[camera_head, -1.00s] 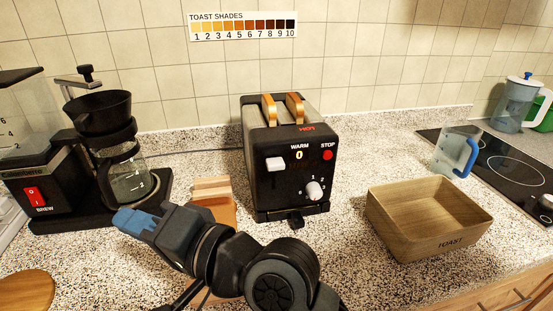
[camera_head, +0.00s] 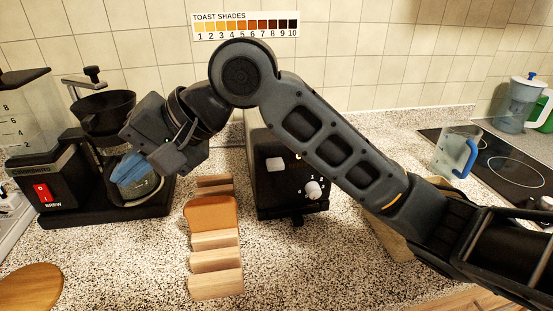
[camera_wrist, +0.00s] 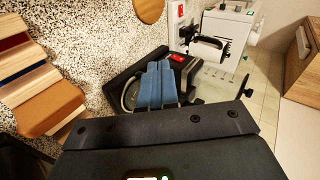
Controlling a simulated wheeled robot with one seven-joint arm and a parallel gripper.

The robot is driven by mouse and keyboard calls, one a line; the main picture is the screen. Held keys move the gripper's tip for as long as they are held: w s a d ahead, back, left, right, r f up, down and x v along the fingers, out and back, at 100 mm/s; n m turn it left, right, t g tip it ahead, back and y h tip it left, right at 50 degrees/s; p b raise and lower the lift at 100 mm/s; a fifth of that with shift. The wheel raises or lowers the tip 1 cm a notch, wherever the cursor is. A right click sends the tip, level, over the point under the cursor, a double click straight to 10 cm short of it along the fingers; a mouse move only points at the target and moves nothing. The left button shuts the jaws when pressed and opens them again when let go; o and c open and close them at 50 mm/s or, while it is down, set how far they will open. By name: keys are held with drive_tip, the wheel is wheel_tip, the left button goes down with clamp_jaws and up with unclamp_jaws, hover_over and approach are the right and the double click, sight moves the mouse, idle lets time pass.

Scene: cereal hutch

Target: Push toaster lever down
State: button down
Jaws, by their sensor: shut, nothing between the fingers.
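The black toaster (camera_head: 285,188) stands on the speckled counter in the head view, partly hidden behind my raised arm. Its white lever (camera_head: 275,164) sits high on the front face, with a round white dial (camera_head: 313,190) lower right. The toaster's top and slots are hidden by the arm. My gripper (camera_head: 128,170), with blue fingertips, is left of the toaster, in front of the coffee maker's glass carafe, and clear of the lever. Its blue fingers also show in the wrist view (camera_wrist: 156,85), close together and empty, pointing toward the coffee maker.
The coffee maker (camera_head: 72,187) stands at left. A wooden rack (camera_head: 215,262) with a bread slice (camera_head: 211,213) lies between it and the toaster. A wooden box, mostly behind my arm, is at right.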

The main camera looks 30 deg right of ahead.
drive_tip(key=d+m+g+h, duration=0.2)
drive_tip(key=d+h, duration=0.4)
drive_tip(key=d, duration=0.6)
drive_tip(key=m+g+h+p, duration=0.1)
drive_tip(key=m+h, duration=0.1)
drive_tip(key=h, duration=0.2)
approach(275, 163)
drive_tip(key=shift+w+a+r, duration=0.1)
drive_tip(key=shift+w+r, duration=0.05)
drive_tip(key=shift+r, duration=0.15)
drive_tip(key=shift+f, duration=0.1)
drive_tip(key=f+b, duration=0.6)
drive_tip(key=f, duration=0.1)
drive_tip(key=shift+w+d+b, duration=0.2)
drive_tip(key=shift+w+b, duration=0.1)
drive_tip(key=shift+b, duration=0.05)
drive_tip(key=shift+r, duration=0.1)
